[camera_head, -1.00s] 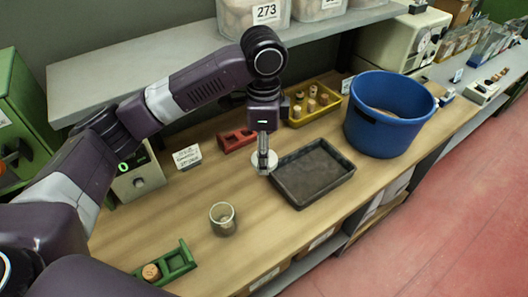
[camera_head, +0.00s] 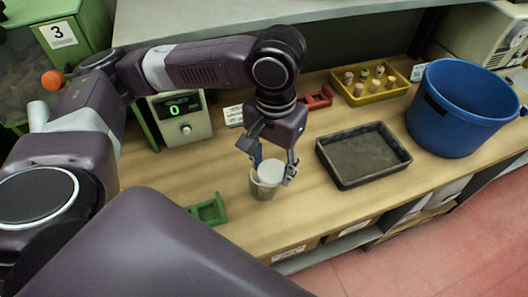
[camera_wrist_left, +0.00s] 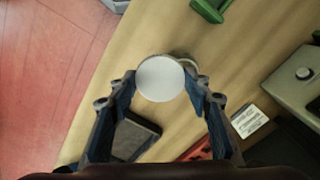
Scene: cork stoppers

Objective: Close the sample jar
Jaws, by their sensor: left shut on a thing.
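The sample jar (camera_head: 264,191) stands upright on the wooden bench, a small pale greenish cup. My left gripper (camera_head: 272,168) is right above it, pointing down, with one finger on either side. It is shut on a round whitish lid (camera_head: 271,172), which lies over the jar's mouth in the head view. In the left wrist view the lid (camera_wrist_left: 160,78) sits between the fingertips and hides most of the jar. A bit of the jar's rim (camera_wrist_left: 188,62) shows past its right edge, so the lid looks slightly off centre. Whether it touches the rim, I cannot tell. My right gripper is not in view.
A dark tray (camera_head: 396,171) lies right of the jar, with a blue bucket (camera_head: 457,112) beyond. A yellow tray (camera_head: 386,96) of corks and a red holder (camera_head: 318,98) are behind. A green holder (camera_head: 210,210) is at front left, a scale (camera_head: 184,128) behind left.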

